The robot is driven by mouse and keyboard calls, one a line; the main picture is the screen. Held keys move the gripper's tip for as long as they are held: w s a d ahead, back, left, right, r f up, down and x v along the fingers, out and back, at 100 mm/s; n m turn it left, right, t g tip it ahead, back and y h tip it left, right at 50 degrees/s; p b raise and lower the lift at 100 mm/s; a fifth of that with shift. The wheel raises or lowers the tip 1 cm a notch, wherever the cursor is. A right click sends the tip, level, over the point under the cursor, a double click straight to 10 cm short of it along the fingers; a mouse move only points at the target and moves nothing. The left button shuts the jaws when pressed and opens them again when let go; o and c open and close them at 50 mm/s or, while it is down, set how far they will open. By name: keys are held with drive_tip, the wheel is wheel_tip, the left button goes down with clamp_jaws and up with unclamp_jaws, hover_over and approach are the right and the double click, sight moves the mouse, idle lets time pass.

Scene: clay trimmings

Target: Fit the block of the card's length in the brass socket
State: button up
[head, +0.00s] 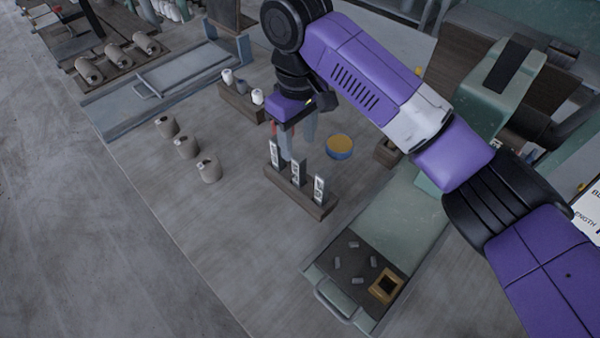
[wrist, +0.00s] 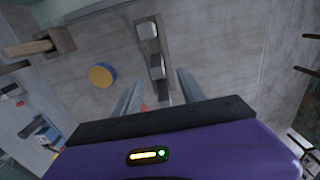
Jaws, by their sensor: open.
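A dark wooden rack (head: 317,210) holds three upright grey blocks with white labels: left (head: 274,152), middle (head: 296,172) and right (head: 319,188). The label marks are too small to read. My gripper (head: 298,137) is open, with its fingers pointing down close to the left and middle blocks. In the wrist view two block tops (wrist: 148,30) lie beyond the fingers, and a darker narrow shape sits between them; I cannot tell its contact. The square brass socket (head: 385,286) is at the front right. The card (head: 588,212) is cut off at the right edge, only partly readable.
Small grey pieces (head: 355,245) lie on the dark plate beside the socket. A yellow-topped blue round tin (head: 340,147) stands behind the rack. Another rack (head: 240,102) stands behind. Bare tabletop lies at front left.

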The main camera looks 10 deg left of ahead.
drive_tip(key=b, duration=0.4)
hover_over(299, 172)
drive_tip(key=w, duration=0.1)
wheel_tip(299, 172, down, 4)
drive_tip(key=shift+w+a+f, duration=0.1)
drive_tip(key=shift+a+f, duration=0.05)
drive_tip(key=shift+f, duration=0.1)
drive_tip(key=shift+w+f+p, duration=0.15)
drive_tip(key=shift+f+p, duration=0.25)
drive_tip(key=shift+f, duration=1.55)
drive_tip(key=shift+w+f+p, duration=0.1)
drive_tip(key=shift+f+p, duration=0.25)
drive_tip(key=shift+f, duration=1.55)
clamp_jaws()
